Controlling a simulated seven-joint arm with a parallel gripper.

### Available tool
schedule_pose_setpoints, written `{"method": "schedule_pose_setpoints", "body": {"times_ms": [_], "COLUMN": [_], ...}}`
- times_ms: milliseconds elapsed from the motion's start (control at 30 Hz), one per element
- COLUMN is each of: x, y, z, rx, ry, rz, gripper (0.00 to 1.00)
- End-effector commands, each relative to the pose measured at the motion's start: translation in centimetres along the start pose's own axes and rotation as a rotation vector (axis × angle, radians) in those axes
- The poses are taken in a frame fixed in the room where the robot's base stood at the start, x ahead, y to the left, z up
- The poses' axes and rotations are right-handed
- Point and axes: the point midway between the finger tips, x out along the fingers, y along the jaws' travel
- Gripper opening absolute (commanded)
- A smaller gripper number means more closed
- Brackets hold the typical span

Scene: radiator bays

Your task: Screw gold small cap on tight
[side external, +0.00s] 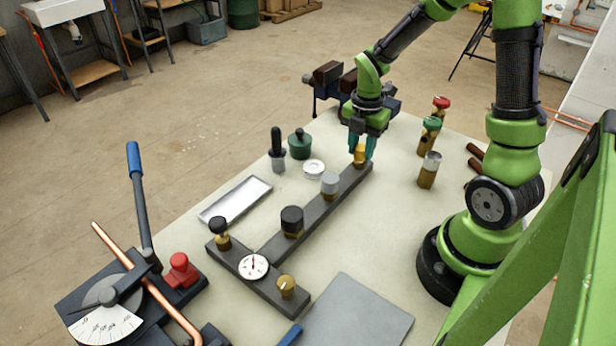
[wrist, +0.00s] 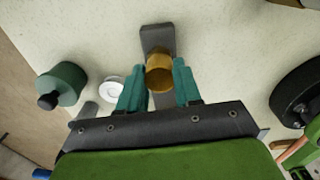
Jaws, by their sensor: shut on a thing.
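The gold small cap (side external: 359,152) sits at the far end of the dark grey bar (side external: 262,247). My gripper (side external: 362,150) points down over that end, with its teal fingers on either side of the cap. In the wrist view the gold cap (wrist: 159,72) is between the two teal fingertips (wrist: 160,80), over the bar's end (wrist: 156,38). My gripper is shut on the cap. Whether the cap is fully seated on its fitting is hidden by the fingers.
Along the bar stand a silver cap (side external: 330,182), a black cap (side external: 292,219) and a dial gauge (side external: 253,266). Gold valves with red (side external: 441,103) and green tops stand to the right. A white tray (side external: 236,199) and green pot (side external: 300,146) lie left. A vise (side external: 330,82) is behind.

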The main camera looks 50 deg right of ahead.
Motion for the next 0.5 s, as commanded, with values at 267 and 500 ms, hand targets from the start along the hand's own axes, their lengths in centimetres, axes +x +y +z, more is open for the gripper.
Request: {"method": "schedule_pose_setpoints", "body": {"times_ms": [267,500], "x": [0.03,0.06], "y": [0.02,0.02], "z": [0.0,0.0], "rx": [0.457,0.859], "ry": [-0.001,0.0], "rz": [0.0,0.001], "gripper": [0.0,0.0]}}
